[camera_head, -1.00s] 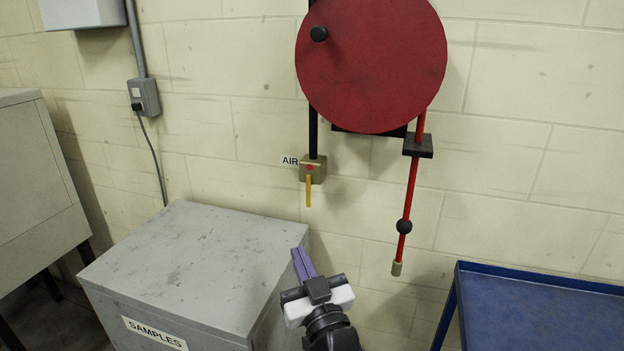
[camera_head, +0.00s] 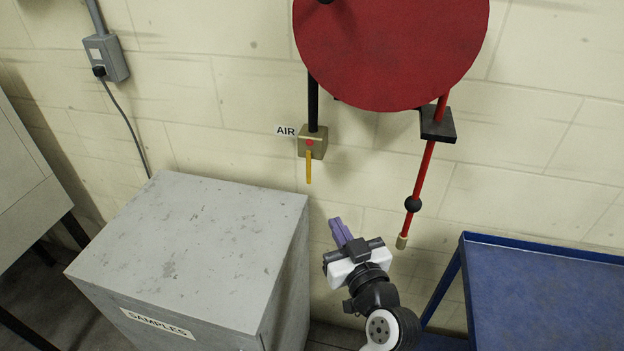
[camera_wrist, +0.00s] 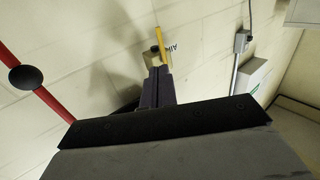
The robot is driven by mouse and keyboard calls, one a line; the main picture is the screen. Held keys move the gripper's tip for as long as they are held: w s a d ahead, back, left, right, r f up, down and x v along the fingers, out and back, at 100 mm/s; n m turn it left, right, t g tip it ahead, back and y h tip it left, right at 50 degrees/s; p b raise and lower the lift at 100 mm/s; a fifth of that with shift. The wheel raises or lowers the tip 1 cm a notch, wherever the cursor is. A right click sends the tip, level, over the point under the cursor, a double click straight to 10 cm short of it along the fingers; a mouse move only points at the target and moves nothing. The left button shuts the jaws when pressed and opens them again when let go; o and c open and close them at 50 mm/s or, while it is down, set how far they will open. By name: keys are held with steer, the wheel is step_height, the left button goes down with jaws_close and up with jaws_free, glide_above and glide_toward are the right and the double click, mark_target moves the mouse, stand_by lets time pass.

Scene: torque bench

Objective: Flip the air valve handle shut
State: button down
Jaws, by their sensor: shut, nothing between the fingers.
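The air valve is a small brass block (camera_head: 313,143) on the wall below a black pipe, beside an "AIR" label (camera_head: 286,131). Its yellow handle (camera_head: 309,168) hangs straight down, in line with the pipe. My gripper (camera_head: 340,229) has purple fingers that are shut and empty. It is below and slightly right of the handle in the head view, apart from it. In the wrist view the yellow handle (camera_wrist: 160,42) and the brass block (camera_wrist: 155,57) show just beyond the fingertips (camera_wrist: 158,70).
A red hose reel (camera_head: 390,45) is above the valve, with a red hose (camera_head: 425,165) and black ball (camera_head: 412,204) hanging to the right. A grey SAMPLES cabinet (camera_head: 200,235) stands left, a blue table (camera_head: 550,295) right. A grey socket box (camera_head: 107,58) is on the wall.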

steer(key=b, duration=0.7)
glide_toward(309, 177)
steer(key=p+x, duration=0.1)
steer(key=x, duration=0.2)
steer(key=p+x, duration=0.2)
steer(key=x, duration=0.1)
steer(key=shift+r, duration=0.25)
steer(key=shift+w+a+f+p, duration=0.1)
steer(key=shift+w+p, duration=0.2)
steer(key=shift+w, duration=0.15)
steer(key=shift+w+f, duration=0.1)
